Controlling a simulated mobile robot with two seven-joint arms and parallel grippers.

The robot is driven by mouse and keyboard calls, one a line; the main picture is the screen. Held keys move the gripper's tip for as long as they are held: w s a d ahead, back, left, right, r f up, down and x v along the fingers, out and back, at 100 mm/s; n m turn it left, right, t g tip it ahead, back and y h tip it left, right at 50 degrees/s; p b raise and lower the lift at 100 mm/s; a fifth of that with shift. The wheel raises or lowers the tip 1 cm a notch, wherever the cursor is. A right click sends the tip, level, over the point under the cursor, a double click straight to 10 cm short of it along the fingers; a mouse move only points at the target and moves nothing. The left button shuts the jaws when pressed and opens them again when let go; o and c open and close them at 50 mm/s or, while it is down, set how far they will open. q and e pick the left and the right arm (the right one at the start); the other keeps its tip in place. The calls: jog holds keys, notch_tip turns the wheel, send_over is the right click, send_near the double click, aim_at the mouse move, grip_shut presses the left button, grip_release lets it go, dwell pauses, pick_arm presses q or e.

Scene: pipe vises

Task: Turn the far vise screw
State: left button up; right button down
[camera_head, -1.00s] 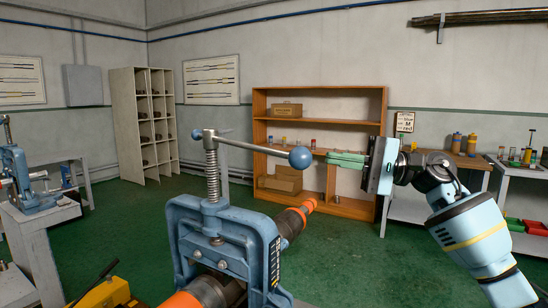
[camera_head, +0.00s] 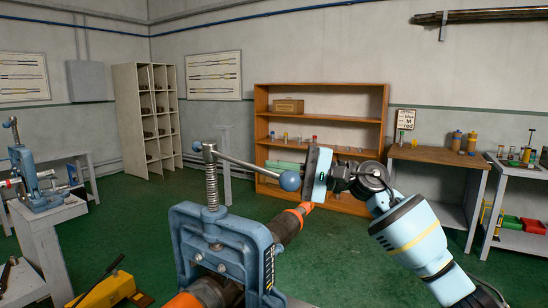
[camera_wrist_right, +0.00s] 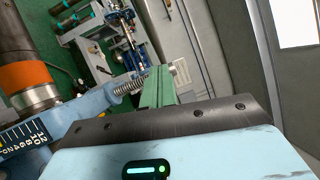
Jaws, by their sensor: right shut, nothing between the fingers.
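A blue pipe vise (camera_head: 222,240) stands in the middle foreground, with a vertical screw (camera_head: 211,180) wrapped in a spring. A steel handle bar (camera_head: 250,167) crosses the screw's top and slopes down right to a blue ball (camera_head: 290,181). My right gripper (camera_head: 272,168) has its green fingers shut and empty, pointing left just behind the ball. I cannot tell whether they touch the handle. In the right wrist view the shut fingers (camera_wrist_right: 158,88) lie close to the spring (camera_wrist_right: 128,86). A second blue vise (camera_head: 32,180) stands at the left. My left gripper is not in view.
A pipe with orange bands (camera_head: 292,222) runs through the middle vise. A grey bench (camera_head: 55,225) holds the left vise. A yellow tool (camera_head: 105,292) lies low at the left. A wooden shelf (camera_head: 258,130) stands behind; green floor lies open between.

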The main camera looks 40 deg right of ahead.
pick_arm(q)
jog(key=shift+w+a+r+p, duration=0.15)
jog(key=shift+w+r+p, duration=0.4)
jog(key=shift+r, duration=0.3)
pick_arm(e)
jog(key=a, duration=0.2)
jog(key=shift+s+a+r, duration=0.2)
jog(key=shift+a+r, duration=0.05)
jog(key=shift+a, duration=0.05)
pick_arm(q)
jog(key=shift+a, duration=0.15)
